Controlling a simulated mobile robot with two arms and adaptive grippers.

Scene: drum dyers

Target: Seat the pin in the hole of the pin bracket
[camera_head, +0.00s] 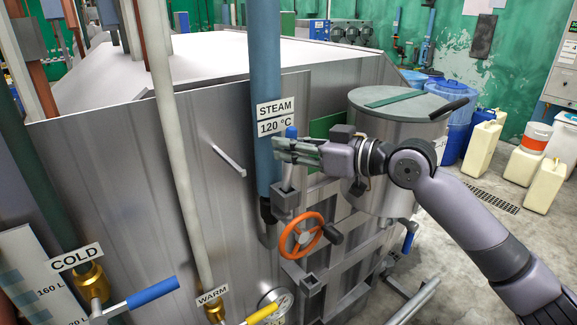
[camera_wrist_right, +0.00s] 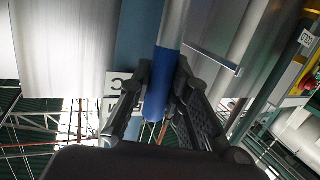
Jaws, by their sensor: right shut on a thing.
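The pin has a blue grip (camera_head: 291,132) and a bare metal shaft (camera_head: 287,176). My right gripper (camera_head: 287,148) is shut on the blue grip, which pokes out above the fingers. The pin stands about upright, shaft down. In the right wrist view the blue grip (camera_wrist_right: 161,82) lies between the two dark fingers (camera_wrist_right: 163,80), with the shaft running beyond. A grey block that looks like the pin bracket (camera_head: 284,200) is just below the shaft, beside the blue steam pipe. I cannot tell whether the shaft's tip is in its hole. My left gripper is not in view.
The blue steam pipe (camera_head: 265,70) runs close to the fingers. An orange handwheel (camera_head: 300,236) is below the bracket. A lidded metal drum (camera_head: 398,135) stands behind my right arm. Cold (camera_head: 140,294) and warm (camera_head: 262,313) valve levers stick out at the lower left.

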